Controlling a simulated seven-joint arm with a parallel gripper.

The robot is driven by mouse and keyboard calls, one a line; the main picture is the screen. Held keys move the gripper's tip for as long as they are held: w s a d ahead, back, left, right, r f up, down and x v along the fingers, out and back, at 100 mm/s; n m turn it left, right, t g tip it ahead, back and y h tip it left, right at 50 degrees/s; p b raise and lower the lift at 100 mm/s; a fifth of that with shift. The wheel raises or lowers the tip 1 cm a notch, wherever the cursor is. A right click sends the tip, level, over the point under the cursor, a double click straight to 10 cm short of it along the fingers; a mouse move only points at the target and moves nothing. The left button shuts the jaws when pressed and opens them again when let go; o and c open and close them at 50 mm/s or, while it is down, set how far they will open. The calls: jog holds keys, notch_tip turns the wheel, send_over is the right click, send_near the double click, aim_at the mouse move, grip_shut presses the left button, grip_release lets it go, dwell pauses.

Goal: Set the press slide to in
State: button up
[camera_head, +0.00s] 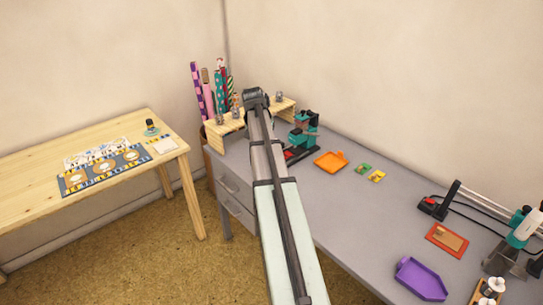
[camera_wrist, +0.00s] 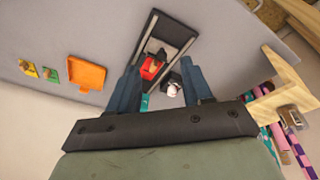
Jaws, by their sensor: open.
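The teal press (camera_head: 304,128) stands at the back of the grey desk, beside the wooden rack. Its low base with a red part (camera_head: 294,154) shows partly beside my arm. In the wrist view, a dark plate between two pale rails (camera_wrist: 168,36) extends from the press, with a red block (camera_wrist: 151,67) near its end by my gripper. I cannot tell for sure how far the slide is in. My gripper (camera_wrist: 161,72) is open and empty, its two blue-grey fingers apart on either side of the red block. In the head view my arm hides the gripper.
The wooden rack (camera_wrist: 277,98) and patterned paper rolls (camera_head: 220,88) stand close by. An orange tray (camera_head: 331,160) and small cards (camera_head: 376,175) lie on the grey desk (camera_head: 345,205). A purple tray (camera_head: 420,280) is farther right. A wooden table (camera_head: 35,180) stands left.

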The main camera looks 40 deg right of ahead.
jog(key=w+d+f+m, duration=0.1)
jog(key=d+f, duration=0.1)
jog(key=f, duration=0.2)
jog(key=w+d+f+m+h, duration=0.1)
jog(key=d+f, duration=0.1)
jog(key=f, duration=0.2)
jog(key=w+d+f+m+t, duration=0.1)
jog(key=d+f, duration=0.1)
jog(key=f, duration=0.2)
jog(key=shift+d, duration=0.4)
grip_shut()
dwell(0.5)
